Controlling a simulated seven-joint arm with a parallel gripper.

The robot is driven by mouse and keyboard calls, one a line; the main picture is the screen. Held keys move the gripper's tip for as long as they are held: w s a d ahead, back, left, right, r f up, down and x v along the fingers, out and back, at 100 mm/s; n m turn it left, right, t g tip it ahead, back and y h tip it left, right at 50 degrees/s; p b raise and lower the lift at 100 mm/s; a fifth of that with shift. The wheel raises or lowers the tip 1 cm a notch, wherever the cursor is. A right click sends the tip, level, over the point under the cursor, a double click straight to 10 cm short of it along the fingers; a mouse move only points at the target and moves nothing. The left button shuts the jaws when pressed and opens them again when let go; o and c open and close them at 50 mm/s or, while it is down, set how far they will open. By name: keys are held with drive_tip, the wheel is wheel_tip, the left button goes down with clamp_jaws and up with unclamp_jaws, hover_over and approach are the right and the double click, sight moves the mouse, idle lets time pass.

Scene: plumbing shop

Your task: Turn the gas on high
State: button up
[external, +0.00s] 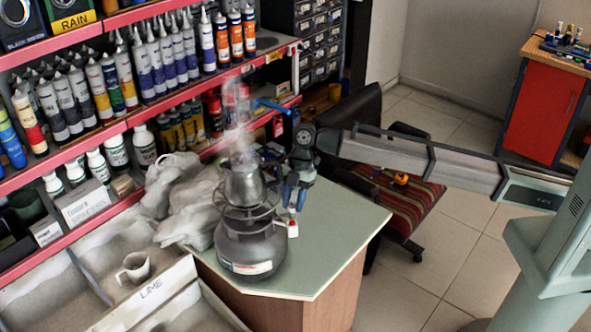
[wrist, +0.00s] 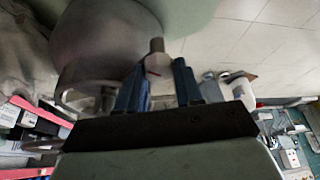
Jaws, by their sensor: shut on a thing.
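A grey gas stove (external: 252,248) with a rounded body stands on the green counter (external: 335,235). A metal pot (external: 245,182) sits on its top ring, with steam rising from it. A small white knob with a red mark (external: 293,229) sticks out at the stove's right side. My gripper (external: 293,206) points down at this knob. In the wrist view the knob (wrist: 157,63) lies between the two blue fingers of my gripper (wrist: 160,75), which are shut on it. The stove body (wrist: 100,50) fills the upper left there. The flame is not visible.
Crumpled grey cloth or bags (external: 185,195) lie left of the stove. Shelves with tubes and bottles (external: 150,65) stand behind. A bin labelled LIME holds a mug (external: 134,267). A striped chair (external: 400,187) is at the right. The counter's front right is clear.

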drive_tip(key=n+h, duration=0.1)
drive_tip(key=n, duration=0.3)
drive_tip(key=shift+a+g, duration=0.1)
drive_tip(key=shift+g, duration=0.3)
drive_tip(key=o, duration=1)
drive_tip(key=shift+h, duration=0.3)
